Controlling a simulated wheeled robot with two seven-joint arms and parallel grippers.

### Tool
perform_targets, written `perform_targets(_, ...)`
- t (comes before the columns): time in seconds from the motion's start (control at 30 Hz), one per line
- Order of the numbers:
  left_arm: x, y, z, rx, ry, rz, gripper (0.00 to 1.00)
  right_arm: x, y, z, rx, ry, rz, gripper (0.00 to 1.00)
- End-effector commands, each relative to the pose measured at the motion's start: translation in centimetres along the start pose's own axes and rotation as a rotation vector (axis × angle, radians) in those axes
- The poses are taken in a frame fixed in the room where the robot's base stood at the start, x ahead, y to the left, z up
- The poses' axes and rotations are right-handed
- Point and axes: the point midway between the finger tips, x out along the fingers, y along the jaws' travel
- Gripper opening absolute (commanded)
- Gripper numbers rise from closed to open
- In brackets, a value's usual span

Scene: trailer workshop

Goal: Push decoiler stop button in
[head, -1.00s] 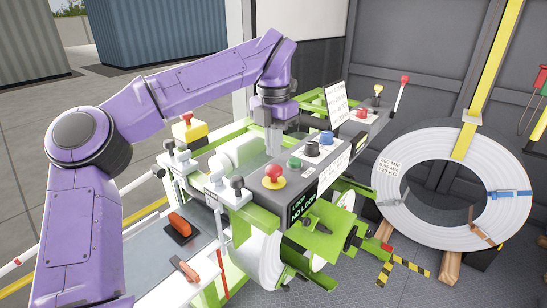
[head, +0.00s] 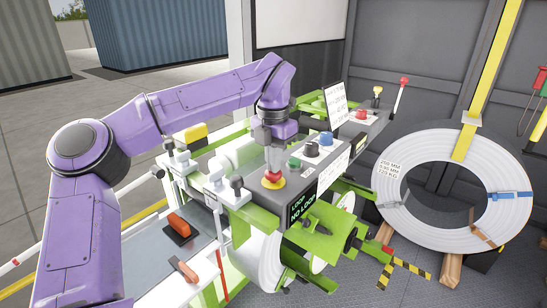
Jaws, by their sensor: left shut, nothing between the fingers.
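A red mushroom-head stop button (head: 273,179) on a yellow base sits at the near end of the dark grey control panel (head: 253,190). A display reading "LOOP / NO LOOP" is on the panel's front. My left gripper (head: 272,168) is shut and points straight down, directly above the red button. Its fingertips are at or very near the top of the button; I cannot tell whether they touch. The gripper partly hides the button's top. My right gripper is not in view.
Green (head: 294,163) and dark knobs and a blue knob (head: 326,138) stand behind the button on the panel. A large steel coil (head: 400,219) leans at the right. Orange-handled tools (head: 179,225) lie on the grey tray at lower left.

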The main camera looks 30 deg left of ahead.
Motion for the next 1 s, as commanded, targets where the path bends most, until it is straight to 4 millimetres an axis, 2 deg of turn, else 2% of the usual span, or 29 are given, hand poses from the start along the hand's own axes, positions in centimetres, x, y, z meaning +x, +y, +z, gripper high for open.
perform_targets(0.03,1.3,-0.2,-0.3,0.001,0.034,-0.002,0.00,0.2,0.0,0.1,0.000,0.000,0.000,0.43)
perform_targets(0.07,1.4,-0.2,-0.4,0.001,0.035,-0.002,0.00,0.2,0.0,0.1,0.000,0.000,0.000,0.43)
perform_targets(0.17,1.1,-0.2,-0.4,0.002,0.035,-0.003,0.00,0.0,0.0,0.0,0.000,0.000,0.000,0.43)
perform_targets(0.23,0.2,-0.3,-0.3,0.003,0.033,-0.003,0.00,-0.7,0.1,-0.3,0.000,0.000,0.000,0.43)
perform_targets(0.43,-5.0,-0.5,-0.2,0.005,0.012,0.000,0.00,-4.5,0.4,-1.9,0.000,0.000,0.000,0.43)
perform_targets(0.47,-5.0,-0.5,-0.1,0.004,0.008,0.002,0.00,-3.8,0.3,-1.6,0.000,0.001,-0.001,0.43)
perform_targets(0.53,-6.3,-0.5,0.0,0.003,0.003,0.003,0.00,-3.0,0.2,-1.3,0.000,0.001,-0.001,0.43)
perform_targets(0.7,-10.7,-0.5,0.1,0.002,0.003,0.003,0.00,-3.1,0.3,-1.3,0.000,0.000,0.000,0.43)
perform_targets(0.8,-12.5,-0.5,0.1,0.003,0.002,0.002,0.00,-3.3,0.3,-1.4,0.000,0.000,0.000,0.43)
perform_targets(1.0,-14.1,-0.4,0.1,0.004,0.002,0.000,0.00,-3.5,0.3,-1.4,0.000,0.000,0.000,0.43)
